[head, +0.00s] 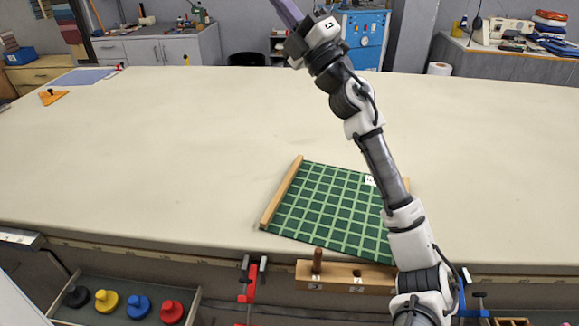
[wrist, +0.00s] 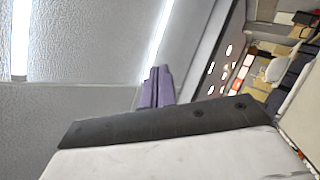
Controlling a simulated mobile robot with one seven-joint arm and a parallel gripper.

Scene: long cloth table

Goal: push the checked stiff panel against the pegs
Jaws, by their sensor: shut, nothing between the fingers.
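The checked stiff panel (head: 325,208) is green with pale lines and lies flat near the table's front edge, turned slightly. A wooden strip (head: 282,192) runs along its left side, and another shows partly at its right. My arm hides some of its right part. An upright wooden peg (head: 317,260) stands in a wooden block (head: 335,277) at the table's front edge; any peg farther right is hidden by my arm. My gripper, with purple fingers (head: 287,12), is raised high, far from the panel. In the wrist view its fingers (wrist: 157,85) are shut and empty.
The cream cloth table (head: 180,140) is broadly clear. An orange tool (head: 52,96) and a blue-grey sheet (head: 85,77) lie at far left. A red clamp (head: 250,278) sits at the front edge. Below, a tray (head: 62,312) holds several coloured knobbed discs.

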